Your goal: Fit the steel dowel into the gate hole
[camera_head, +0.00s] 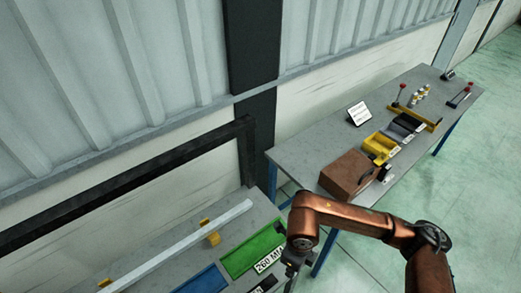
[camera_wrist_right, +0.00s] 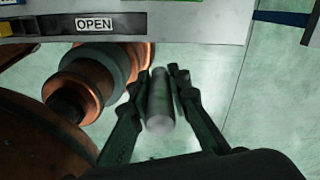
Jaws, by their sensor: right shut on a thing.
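The steel dowel (camera_wrist_right: 159,102) is a short grey cylinder in the right wrist view. My right gripper (camera_wrist_right: 165,80) is shut on it, with one dark finger on each side. In the head view the right gripper (camera_head: 291,272) hangs below my copper arm, at the front edge of the near bench, and the dowel cannot be made out there. The left gripper is not in view. I cannot pick out the gate hole in either view.
The near bench (camera_head: 255,213) holds a pale bar (camera_head: 180,245) on yellow supports, a green tray (camera_head: 250,250) and a blue tray (camera_head: 205,280). A second bench (camera_head: 310,148) carries a brown box (camera_head: 347,172) and a yellow bin (camera_head: 381,146). A black frame (camera_head: 120,183) stands behind.

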